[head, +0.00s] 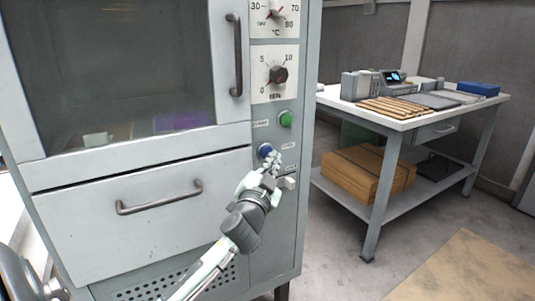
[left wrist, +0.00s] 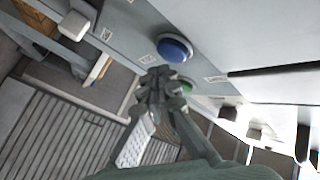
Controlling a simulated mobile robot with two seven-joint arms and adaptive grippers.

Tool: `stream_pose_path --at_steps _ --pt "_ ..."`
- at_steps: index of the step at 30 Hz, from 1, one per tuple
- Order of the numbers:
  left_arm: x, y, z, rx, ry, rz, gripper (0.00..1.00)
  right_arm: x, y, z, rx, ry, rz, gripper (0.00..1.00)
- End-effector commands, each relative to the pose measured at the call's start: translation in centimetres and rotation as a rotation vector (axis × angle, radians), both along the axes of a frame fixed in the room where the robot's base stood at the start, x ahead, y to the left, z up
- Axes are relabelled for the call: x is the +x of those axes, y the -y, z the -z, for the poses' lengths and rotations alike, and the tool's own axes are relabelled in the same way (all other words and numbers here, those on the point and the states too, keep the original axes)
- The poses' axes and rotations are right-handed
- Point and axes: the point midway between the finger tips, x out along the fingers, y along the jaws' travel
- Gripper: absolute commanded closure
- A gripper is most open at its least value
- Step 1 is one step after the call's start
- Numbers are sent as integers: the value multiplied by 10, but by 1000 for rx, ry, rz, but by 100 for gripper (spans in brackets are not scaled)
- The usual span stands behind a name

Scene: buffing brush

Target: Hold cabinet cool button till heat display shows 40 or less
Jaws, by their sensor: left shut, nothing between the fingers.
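The grey cabinet (head: 215,175) stands at left with a control strip down its right side. A round blue button (head: 265,150) sits low on the strip, with a small unreadable label; it also shows in the left wrist view (left wrist: 174,47). A green button (head: 286,118) is above it. A °C dial (head: 275,12) is cut by the top edge; its reading is unclear. My left gripper (head: 272,161) is shut and empty, fingertips just below and right of the blue button. In the left wrist view the fingertips (left wrist: 160,78) appear beside the button's face, not pressing it.
A white switch (head: 288,183) is close below the gripper. A 0–10 knob (head: 278,74) and a door handle (head: 237,55) are above. A drawer handle (head: 160,198) projects at left. A workbench (head: 402,122) stands at right, with open floor before it.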

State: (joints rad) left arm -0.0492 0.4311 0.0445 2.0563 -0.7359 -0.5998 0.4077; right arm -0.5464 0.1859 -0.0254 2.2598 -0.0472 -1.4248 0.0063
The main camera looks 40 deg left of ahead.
Motion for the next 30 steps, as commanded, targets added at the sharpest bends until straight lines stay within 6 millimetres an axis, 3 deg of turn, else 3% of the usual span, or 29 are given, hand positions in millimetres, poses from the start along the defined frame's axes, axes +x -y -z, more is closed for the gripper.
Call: stream_pose_path --at_steps 30 --pt "3 -8 0 0 0 0 100 0 0 -1 -1 0 0 60"
